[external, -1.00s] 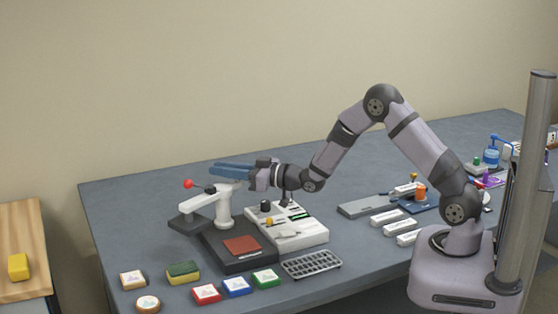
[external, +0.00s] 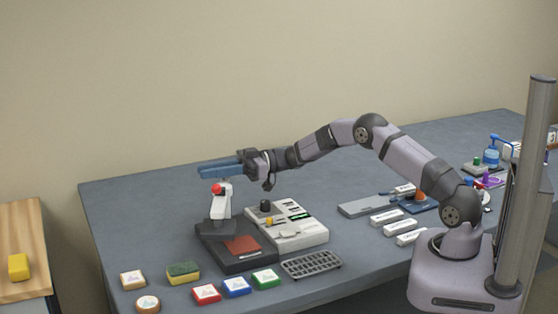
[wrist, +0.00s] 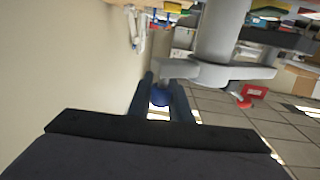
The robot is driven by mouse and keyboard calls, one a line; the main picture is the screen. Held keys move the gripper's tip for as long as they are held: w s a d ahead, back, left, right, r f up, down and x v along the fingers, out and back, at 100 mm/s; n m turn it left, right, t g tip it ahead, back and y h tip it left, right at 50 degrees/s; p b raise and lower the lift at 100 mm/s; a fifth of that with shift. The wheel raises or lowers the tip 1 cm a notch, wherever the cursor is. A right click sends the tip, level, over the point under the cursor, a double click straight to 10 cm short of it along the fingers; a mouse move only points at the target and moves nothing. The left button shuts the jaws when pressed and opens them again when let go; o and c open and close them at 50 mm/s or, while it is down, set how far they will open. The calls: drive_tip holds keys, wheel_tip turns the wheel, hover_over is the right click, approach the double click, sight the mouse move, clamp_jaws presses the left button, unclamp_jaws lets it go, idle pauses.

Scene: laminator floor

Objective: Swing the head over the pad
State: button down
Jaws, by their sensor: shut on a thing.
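The swing press has a white post and arm (external: 223,206) with a red knob (external: 217,188) at one end. Its dark grey head (external: 220,234) hangs over the back left of the black base, at the left edge of the red pad (external: 243,244). Most of the pad shows uncovered. My gripper (external: 204,170) is behind and above the post. In the wrist view its blue fingers are shut on a blue knob (wrist: 159,97) at the arm's other end, and the red knob (wrist: 244,103) shows right of the post.
A white tray unit (external: 300,236) stands right of the black base. In front are a sponge (external: 183,271), several colored blocks (external: 236,286) and a grey rack (external: 311,264). The table behind and left of the press is clear.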

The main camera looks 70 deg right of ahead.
drive_tip(key=shift+w+a+r+n+g+y, duration=0.15)
drive_tip(key=shift+a+n+g+y, duration=0.05)
drive_tip(key=shift+n+g+y, duration=0.35)
drive_tip(key=c, duration=1.6)
unclamp_jaws()
drive_tip(key=shift+c, duration=0.2)
drive_tip(key=shift+d, duration=0.1)
drive_tip(key=b+v, duration=0.2)
drive_tip(key=v, duration=0.5)
